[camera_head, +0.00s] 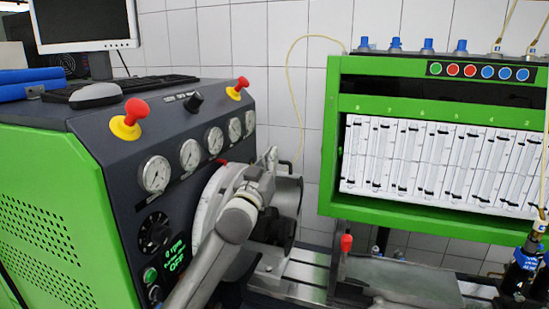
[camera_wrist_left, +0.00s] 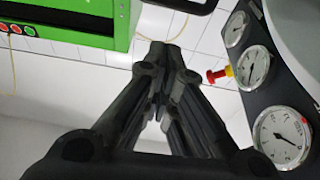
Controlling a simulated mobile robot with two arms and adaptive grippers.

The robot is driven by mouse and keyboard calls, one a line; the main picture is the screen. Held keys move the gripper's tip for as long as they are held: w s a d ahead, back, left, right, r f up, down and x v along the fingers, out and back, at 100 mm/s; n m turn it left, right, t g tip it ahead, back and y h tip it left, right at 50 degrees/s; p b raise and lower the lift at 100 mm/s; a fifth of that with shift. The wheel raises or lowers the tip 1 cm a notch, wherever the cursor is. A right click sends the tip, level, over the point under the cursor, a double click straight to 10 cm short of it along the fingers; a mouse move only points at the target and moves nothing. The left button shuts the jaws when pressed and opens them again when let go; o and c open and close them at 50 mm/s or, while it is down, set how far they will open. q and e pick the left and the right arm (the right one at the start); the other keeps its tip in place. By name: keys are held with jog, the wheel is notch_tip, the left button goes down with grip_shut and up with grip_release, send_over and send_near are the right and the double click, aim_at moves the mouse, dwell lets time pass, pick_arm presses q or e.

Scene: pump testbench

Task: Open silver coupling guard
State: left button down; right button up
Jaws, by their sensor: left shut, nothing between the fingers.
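The silver coupling guard (camera_head: 209,196) is a rounded metal cover beside the console in the head view, largely hidden behind my left arm. I cannot tell whether it is open or shut. A pale curved surface at the upper right corner of the left wrist view may be part of it. My left gripper (camera_head: 273,228) is dark and partly hidden at the end of the grey arm, close in front of the guard; contact is unclear. In the left wrist view its fingers (camera_wrist_left: 163,62) meet, with nothing between them. My right gripper is not in view.
The green console with gauges (camera_head: 155,174) and red-yellow buttons (camera_head: 130,119) stands close on the left. A green flow-tube bench (camera_head: 430,230) stands at the right. Metal rails (camera_head: 305,270) run below. A red-topped lever (camera_head: 346,243) stands upright right of the guard.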

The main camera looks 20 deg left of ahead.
pick_arm(q)
jog(key=shift+w+f+p, duration=0.2)
jog(key=shift+w+f, duration=0.3)
jog(key=shift+w, duration=0.25)
jog(key=shift+w+f+p, duration=0.2)
jog(key=shift+w+f, duration=0.25)
jog(key=shift+w, duration=0.25)
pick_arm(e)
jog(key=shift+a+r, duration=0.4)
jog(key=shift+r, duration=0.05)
